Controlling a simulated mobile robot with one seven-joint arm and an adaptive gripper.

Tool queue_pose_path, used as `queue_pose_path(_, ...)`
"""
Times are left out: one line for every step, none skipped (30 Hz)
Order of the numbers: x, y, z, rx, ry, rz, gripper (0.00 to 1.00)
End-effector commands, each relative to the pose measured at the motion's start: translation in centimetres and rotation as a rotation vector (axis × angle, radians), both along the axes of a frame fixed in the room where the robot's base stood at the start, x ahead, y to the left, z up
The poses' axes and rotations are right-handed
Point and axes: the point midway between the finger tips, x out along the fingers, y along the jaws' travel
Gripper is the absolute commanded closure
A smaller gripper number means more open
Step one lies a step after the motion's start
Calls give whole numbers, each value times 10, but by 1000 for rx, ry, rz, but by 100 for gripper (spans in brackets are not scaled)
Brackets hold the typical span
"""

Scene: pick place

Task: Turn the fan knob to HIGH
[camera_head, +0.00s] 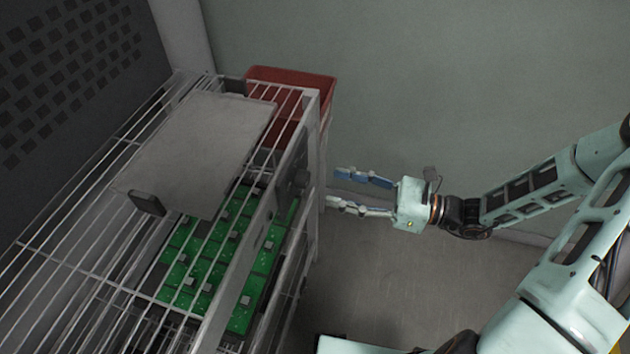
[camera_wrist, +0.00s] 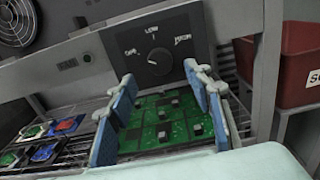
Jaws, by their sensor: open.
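The fan knob (camera_wrist: 159,62) is a round black dial on a dark control panel (camera_wrist: 192,22) in the wrist view. Small white labels sit around it: one at its left, LOW above, and one at upper right that looks like HIGH. A faint pale mark shows on the knob's left part; its exact direction is too small to tell. In the head view the knob (camera_head: 300,182) shows edge-on at the rack's right side. My gripper (camera_head: 336,188) is open and empty, just right of the knob and apart from it. In the wrist view its blue-padded fingers (camera_wrist: 160,73) frame the knob from below.
Green circuit boards (camera_head: 225,260) lie on the wire rack (camera_head: 100,285) below a grey metal plate (camera_head: 200,145). A red bin (camera_head: 292,78) stands behind the rack, also at right in the wrist view (camera_wrist: 299,65). A fan grille (camera_wrist: 14,20) is at upper left. Floor right of the rack is clear.

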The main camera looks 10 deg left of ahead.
Motion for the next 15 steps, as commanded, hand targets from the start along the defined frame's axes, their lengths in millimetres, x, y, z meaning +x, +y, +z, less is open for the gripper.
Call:
queue_pose_path(-1, 11, 0, 1, 2, 5, 54)
queue_pose_path(0, 17, -1, 0, 1, 4, 54)
queue_pose_path(1, 24, -1, 1, 0, 4, 54)
queue_pose_path(1, 29, -1, 0, 0, 4, 54)
queue_pose_path(1, 34, -1, -1, 1, 4, 54)
queue_pose_path(2, 40, -1, 0, 1, 4, 54)
queue_pose_path(3, 44, -1, 0, 1, 3, 54)
queue_pose_path(3, 47, -1, -1, 0, 3, 54)
queue_pose_path(3, 51, -1, -2, -1, 3, 54)
queue_pose_path(4, 54, -1, -2, -1, 2, 54)
queue_pose_path(4, 56, -1, -2, -1, 2, 54)
queue_pose_path(4, 58, -1, -2, -1, 2, 54)
queue_pose_path(4, 60, -1, -2, -1, 3, 54)
queue_pose_path(4, 60, -1, -2, -1, 2, 54)
queue_pose_path(4, 61, -1, -2, -1, 2, 54)
